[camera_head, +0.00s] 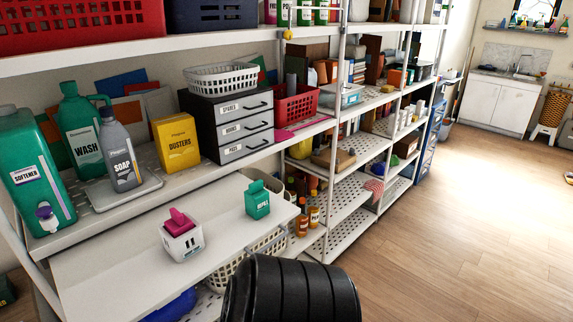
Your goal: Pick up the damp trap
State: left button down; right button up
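No label that reads damp trap can be made out. Two small items stand on a white board (118,275) in front of the shelf. One is a white square tub (183,243) with a pink piece on top. The other is a small green box (258,204) with a peaked top and a white label, to its right and farther back. I cannot tell for sure which one is the damp trap. Neither gripper is in view. A black rounded part of my own arm shows at the bottom middle, apart from both items in the picture.
Behind the board stand a softener bottle (32,165), a wash jug (80,132), a soap bottle (121,155), a yellow dusters box (177,142) and a drawer unit (228,125). An upper shelf with crates overhangs. Open wooden floor (480,220) lies right.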

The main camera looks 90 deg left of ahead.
aim_at(177, 248)
jog(key=k+u, duration=0.1)
jog(key=u, duration=3.3)
jog(key=l, duration=0.25)
jog(key=i+u, duration=0.05)
